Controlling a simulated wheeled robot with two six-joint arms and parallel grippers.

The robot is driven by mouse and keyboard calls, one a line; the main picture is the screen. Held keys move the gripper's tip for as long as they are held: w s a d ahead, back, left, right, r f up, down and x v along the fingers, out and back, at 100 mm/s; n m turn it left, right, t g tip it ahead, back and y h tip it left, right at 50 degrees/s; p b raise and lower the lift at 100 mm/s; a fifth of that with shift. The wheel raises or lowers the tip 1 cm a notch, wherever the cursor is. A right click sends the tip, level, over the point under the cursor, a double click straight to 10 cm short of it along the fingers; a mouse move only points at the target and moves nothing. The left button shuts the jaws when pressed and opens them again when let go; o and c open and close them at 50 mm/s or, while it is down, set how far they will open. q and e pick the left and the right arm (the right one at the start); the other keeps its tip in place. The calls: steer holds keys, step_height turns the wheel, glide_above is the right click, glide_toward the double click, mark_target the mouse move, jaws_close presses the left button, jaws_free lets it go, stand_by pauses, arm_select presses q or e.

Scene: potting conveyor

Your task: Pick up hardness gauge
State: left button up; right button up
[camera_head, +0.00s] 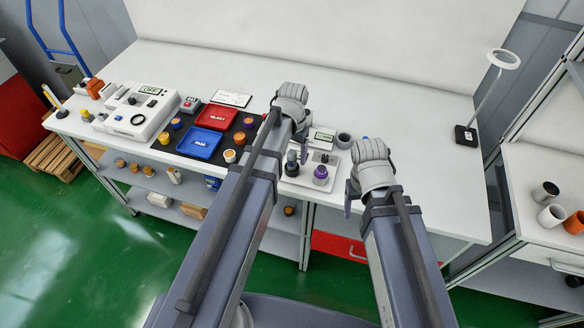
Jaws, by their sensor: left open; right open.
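A pale tray (300,182) on the bench, between my two arms, holds several small instruments. A dark upright piece (291,168) stands at its left, and a grey piece with a purple band (320,176) stands at its right. Which one is the hardness gauge I cannot tell at this size. My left gripper (290,105) is over the bench, behind and left of the tray, and holds nothing that I can see. My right gripper (368,168) is right of the tray, apart from the instruments. Its jaws are open, with the fingers mostly hidden by the wrist.
A black mat with a red tray (217,117) and a blue tray (200,142) lies left of my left arm. A white machine (143,110) stands further left. A ring lamp (503,59) stands at the right. The bench between my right gripper and the lamp is mostly clear.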

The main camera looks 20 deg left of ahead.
mark_target(292, 160)
arm_select(q)
step_height(292, 160, down, 4)
steer(key=b, duration=0.2)
steer(key=shift+w+a+r+b, duration=0.1)
steer(key=shift+a+r+b, duration=0.05)
steer(key=shift+b, duration=0.25)
steer(key=shift+r, duration=0.1)
jaws_close()
